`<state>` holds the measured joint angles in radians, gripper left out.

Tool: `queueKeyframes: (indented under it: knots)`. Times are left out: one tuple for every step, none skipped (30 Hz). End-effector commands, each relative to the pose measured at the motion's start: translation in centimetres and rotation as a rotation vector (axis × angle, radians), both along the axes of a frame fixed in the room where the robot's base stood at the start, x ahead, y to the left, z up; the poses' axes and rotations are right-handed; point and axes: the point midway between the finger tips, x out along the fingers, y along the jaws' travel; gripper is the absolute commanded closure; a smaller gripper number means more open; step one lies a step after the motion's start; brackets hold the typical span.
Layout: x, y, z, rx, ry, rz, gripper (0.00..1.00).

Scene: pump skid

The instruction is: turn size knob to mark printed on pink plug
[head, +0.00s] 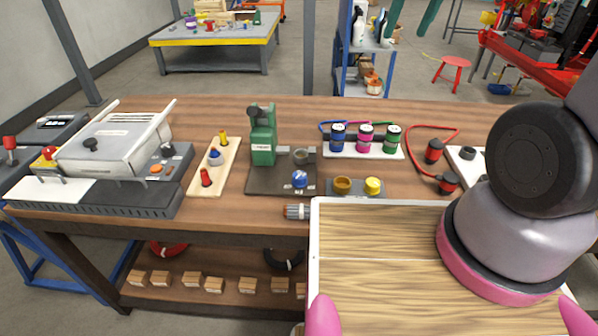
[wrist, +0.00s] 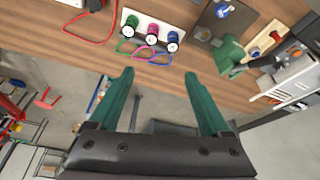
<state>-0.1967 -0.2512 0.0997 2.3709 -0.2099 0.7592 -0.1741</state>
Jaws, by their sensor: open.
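The pink plug (head: 365,138) stands between a blue plug (head: 338,136) and a green plug (head: 391,139) on a white strip at the table's back. It also shows in the wrist view (wrist: 152,33). Its white label is too small to read. A machine with a white lid (head: 118,136) stands at the left end, with a dark knob (head: 168,150) on its right side and another dark knob (head: 90,145) on top. I cannot tell which is the size knob. My gripper (wrist: 159,73) is open and empty, its green fingers apart from everything, high above the table's back edge.
A green press (head: 262,140) stands mid-table, beside a wooden board (head: 214,166) with red, blue and yellow pieces. A wood-topped tray (head: 380,260) lies in front at the right. A red cable (head: 432,128) lies at the back right. The table's far strip is clear.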

Motion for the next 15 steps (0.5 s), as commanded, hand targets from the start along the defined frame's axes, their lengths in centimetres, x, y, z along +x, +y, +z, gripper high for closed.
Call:
queueKeyframes:
  knots:
    - [1.0,1.5,-1.8,-0.039,0.029,0.081,0.19]
    - [1.4,2.3,-2.7,-0.062,0.041,0.131,0.19]
    - [2.0,3.4,-4.1,-0.09,0.056,0.197,0.19]
    - [2.4,4.3,-5.1,-0.111,0.067,0.249,0.19]
    - [2.7,5.2,-6.1,-0.13,0.079,0.298,0.19]
    - [3.1,6.5,-7.6,-0.155,0.093,0.37,0.19]
    - [3.3,7.4,-8.7,-0.172,0.104,0.419,0.19]
    - [3.5,8.4,-9.9,-0.189,0.115,0.474,0.19]
    - [3.6,9.7,-11.5,-0.208,0.13,0.543,0.19]
    - [3.6,10.7,-12.7,-0.222,0.14,0.599,0.19]
    - [3.5,11.7,-14.0,-0.234,0.151,0.651,0.19]
    - [3.4,13.0,-15.7,-0.25,0.164,0.724,0.19]
    - [3.2,14.0,-17.0,-0.26,0.175,0.776,0.19]
    - [2.9,14.9,-18.3,-0.269,0.184,0.828,0.19]
    - [2.5,16.1,-20.0,-0.279,0.195,0.895,0.19]
